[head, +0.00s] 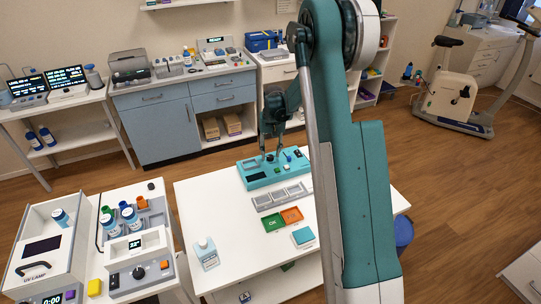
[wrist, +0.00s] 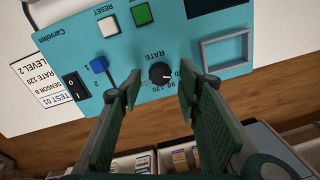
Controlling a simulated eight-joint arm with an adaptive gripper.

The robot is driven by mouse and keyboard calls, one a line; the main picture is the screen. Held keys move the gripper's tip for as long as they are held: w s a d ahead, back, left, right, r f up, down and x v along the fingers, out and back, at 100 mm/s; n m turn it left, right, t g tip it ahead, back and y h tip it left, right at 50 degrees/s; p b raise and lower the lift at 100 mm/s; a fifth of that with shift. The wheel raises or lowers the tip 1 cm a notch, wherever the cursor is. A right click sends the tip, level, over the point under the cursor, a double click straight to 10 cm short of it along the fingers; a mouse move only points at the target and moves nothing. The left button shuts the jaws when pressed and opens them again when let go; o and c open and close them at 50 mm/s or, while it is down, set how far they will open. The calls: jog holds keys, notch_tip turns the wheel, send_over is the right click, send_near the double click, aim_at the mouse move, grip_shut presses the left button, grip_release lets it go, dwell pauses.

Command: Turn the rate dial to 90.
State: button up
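The teal control box (head: 262,181) lies on the white table, and its panel (wrist: 235,75) shows upside down in the wrist view. The black round rate dial (wrist: 160,73) sits under the word RATE, with small numbers including 90 and 120 around it. A light mark shows on the dial, but the value it points at is too small to read surely. My gripper (wrist: 159,88) is open, with one green-padded finger on each side of the dial and a visible gap to each. In the head view my gripper (head: 271,157) is over the box.
The panel also has a black rocker switch (wrist: 76,86), a blue-tipped lever (wrist: 99,65), a white reset button (wrist: 107,26), a green button (wrist: 141,14) and a framed window (wrist: 226,50). A printed card (wrist: 48,85) lies beside it. Grey trays (head: 279,196) stand in front.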

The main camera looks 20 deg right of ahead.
jog(key=shift+f, duration=0.8)
jog(key=c, duration=0.9)
jog(key=m+b, duration=0.2)
jog(key=m, duration=0.2)
jog(key=m+b, duration=0.1)
jog(key=m, duration=0.3)
jog(key=shift+s+m, duration=0.1)
jog(key=shift+m, duration=0.3)
